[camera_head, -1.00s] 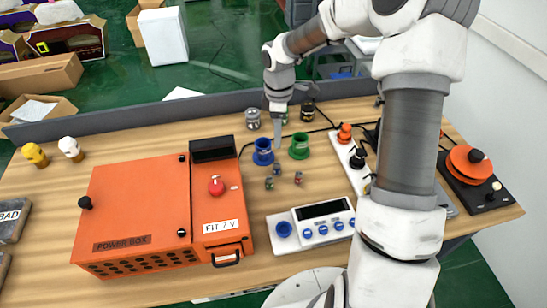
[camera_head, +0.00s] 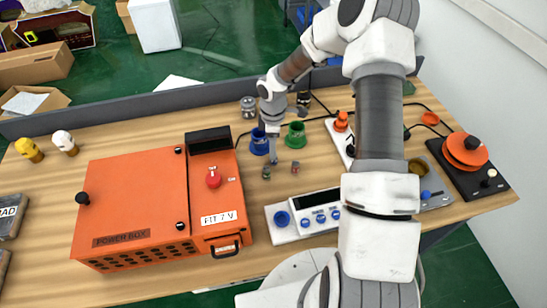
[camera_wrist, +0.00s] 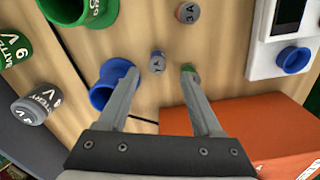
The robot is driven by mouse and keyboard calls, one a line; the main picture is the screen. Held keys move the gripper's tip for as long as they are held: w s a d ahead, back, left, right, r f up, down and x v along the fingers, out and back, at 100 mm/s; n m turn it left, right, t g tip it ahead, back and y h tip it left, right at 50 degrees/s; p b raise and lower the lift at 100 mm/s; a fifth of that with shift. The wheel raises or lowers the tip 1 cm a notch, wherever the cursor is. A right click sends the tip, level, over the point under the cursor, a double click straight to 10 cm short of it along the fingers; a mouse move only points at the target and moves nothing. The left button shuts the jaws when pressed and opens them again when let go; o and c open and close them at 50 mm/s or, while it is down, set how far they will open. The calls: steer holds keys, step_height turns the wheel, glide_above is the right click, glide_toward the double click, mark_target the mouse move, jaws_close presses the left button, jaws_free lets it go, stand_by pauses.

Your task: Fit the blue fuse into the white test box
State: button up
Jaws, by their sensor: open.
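The white test box (camera_head: 332,222), with a dark screen, blue knobs and a round blue socket (camera_head: 281,219), stands at the front centre; part of it shows at the upper right of the wrist view (camera_wrist: 262,58). Three small fuses stand on the table. A grey-blue fuse (camera_wrist: 157,62) marked A is between my fingertips in the wrist view. A green-topped fuse (camera_wrist: 190,70) is at the right fingertip, and a red-topped one (camera_wrist: 187,13) is farther off. My gripper (camera_wrist: 160,75) is open, pointing down; in the head view its tip (camera_head: 273,157) hides the grey-blue fuse.
A blue cup (camera_head: 259,142) is close beside my gripper, with a green cup (camera_head: 295,135) behind. The orange power box (camera_head: 130,205) fills the left. A white switch strip (camera_head: 337,140) and a black base with an orange dial (camera_head: 465,155) stand right.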

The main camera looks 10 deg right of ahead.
steer(key=shift+w+d+f+p, duration=0.15)
steer(key=shift+f+p, duration=0.45)
steer(key=shift+f, duration=2.1)
jaws_close()
